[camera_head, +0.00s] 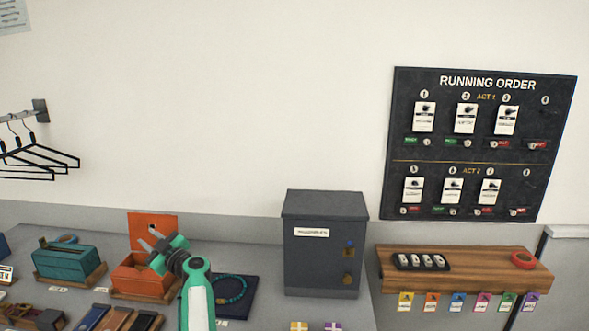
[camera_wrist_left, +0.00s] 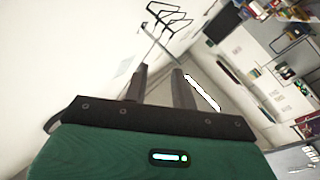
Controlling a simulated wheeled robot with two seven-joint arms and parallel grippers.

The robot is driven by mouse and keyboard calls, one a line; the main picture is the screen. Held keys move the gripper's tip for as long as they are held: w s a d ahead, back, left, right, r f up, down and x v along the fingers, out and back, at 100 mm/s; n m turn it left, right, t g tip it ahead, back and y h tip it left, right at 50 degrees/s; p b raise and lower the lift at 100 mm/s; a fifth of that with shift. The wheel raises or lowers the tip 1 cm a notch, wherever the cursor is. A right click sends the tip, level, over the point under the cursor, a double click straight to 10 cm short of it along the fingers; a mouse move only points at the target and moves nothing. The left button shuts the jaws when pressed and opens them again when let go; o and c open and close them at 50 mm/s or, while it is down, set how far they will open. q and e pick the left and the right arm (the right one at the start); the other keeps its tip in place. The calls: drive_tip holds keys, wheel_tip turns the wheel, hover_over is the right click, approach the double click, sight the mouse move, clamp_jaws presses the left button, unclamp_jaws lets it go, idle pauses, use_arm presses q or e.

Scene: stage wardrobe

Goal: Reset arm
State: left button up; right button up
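My left gripper (camera_head: 149,238) is raised over the counter in the head view, in front of the open orange box (camera_head: 143,280). Its two dark fingers also show in the left wrist view (camera_wrist_left: 160,82), apart with nothing between them. The green and white arm (camera_head: 197,295) comes up from the bottom and hides part of the counter. My right gripper is in neither view.
A teal box (camera_head: 66,262) stands left of the orange box. A blue necklace (camera_head: 232,290) lies on a dark pad. A grey cabinet (camera_head: 323,245) stands right of it. A wooden shelf (camera_head: 490,262) and the running order board (camera_head: 480,145) are further right. Hangers (camera_head: 40,155) hang at the left.

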use_arm(q)
drive_tip(key=s+d+f+m+t+h, duration=0.1)
drive_tip(key=s+d+f+m+h, duration=0.3)
drive_tip(key=s+f+m+h, duration=0.2)
drive_tip(key=s+d+f+m+t+h, duration=0.1)
drive_tip(key=s+d+f+m+h, duration=0.4)
drive_tip(key=s, duration=0.4)
drive_tip(key=s+d+f+m+h, duration=0.5)
drive_tip(key=s+f+m+h, duration=0.2)
drive_tip(key=s, duration=0.1)
drive_tip(key=shift+s+f+m+t+h, duration=0.2)
drive_tip(key=shift+m+t+h, duration=0.1)
drive_tip(key=shift+m+t, duration=0.1)
drive_tip(key=s+d+f+g, duration=0.1)
drive_tip(key=s+f+g, duration=0.15)
drive_tip(key=s, duration=0.75)
drive_tip(key=s+d+f+g+y, duration=0.1)
drive_tip(key=s+g, duration=0.3)
drive_tip(key=s, duration=0.6)
drive_tip(key=s+d+f+g, duration=0.1)
drive_tip(key=s+g, duration=0.3)
drive_tip(key=s, duration=0.7)
wheel_tip(320, 180, down, 31)
drive_tip(key=s+a+f+g, duration=0.2)
drive_tip(key=s+a+f, duration=0.1)
drive_tip(key=s+f, duration=1.5)
wheel_tip(320, 180, down, 2)
drive_tip(key=shift+s+y, duration=0.3)
drive_tip(key=shift+s, duration=0.1)
drive_tip(key=shift+w+d, duration=0.1)
